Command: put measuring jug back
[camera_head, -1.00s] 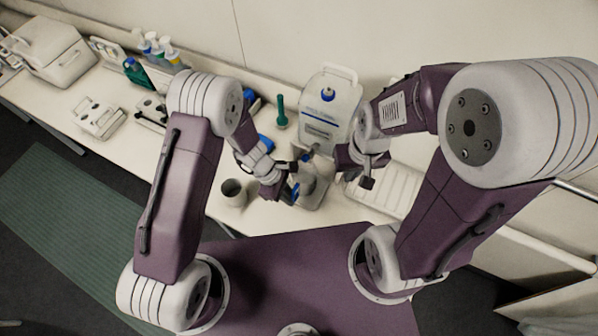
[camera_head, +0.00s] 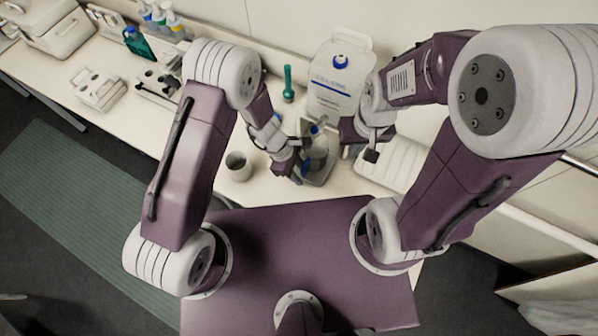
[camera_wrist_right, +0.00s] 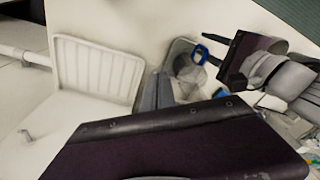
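The measuring jug (camera_head: 317,157) is a clear, greyish vessel with blue on it, on or just above a grey tray (camera_head: 327,176) in front of the white container. In the right wrist view the jug (camera_wrist_right: 187,66) shows a blue handle, apart from or barely touching my left gripper's fingers. My left gripper (camera_head: 294,160) is close beside the jug on its left. Whether its fingers are closed on anything is hidden. My right gripper (camera_head: 361,146) is to the right of the jug, its fingers apart and empty.
A white container with a blue cap (camera_head: 340,80) stands behind the jug. A teal-green tool (camera_head: 288,84) stands upright left of it. A grey cup (camera_head: 238,167) is left of my left gripper. A ribbed white rack (camera_head: 391,163) lies on the right.

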